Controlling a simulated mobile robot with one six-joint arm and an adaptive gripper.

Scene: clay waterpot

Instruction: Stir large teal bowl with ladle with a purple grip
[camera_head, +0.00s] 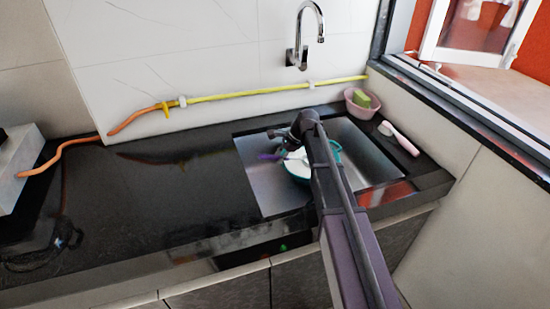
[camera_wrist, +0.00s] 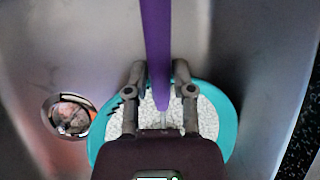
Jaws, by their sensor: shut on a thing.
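The large teal bowl (camera_head: 297,174) sits in the metal sink, partly hidden behind my arm. In the wrist view its teal rim (camera_wrist: 227,122) surrounds a white grainy filling. The ladle's purple grip (camera_wrist: 156,45) runs from the top of the wrist view down between my fingers. In the head view a bit of the purple grip (camera_head: 268,157) shows at the bowl's left. My gripper (camera_wrist: 160,70) is over the bowl and shut on the purple grip. The ladle's head is hidden, so I cannot tell how deep it is in the filling.
The sink (camera_head: 262,187) has walls close around the bowl, with a drain (camera_wrist: 70,115) beside it. A pink bowl with a green sponge (camera_head: 361,99) and a pink-and-white brush (camera_head: 398,138) stand at the right. A faucet (camera_head: 300,40) is above. The black counter (camera_head: 150,200) is mostly clear.

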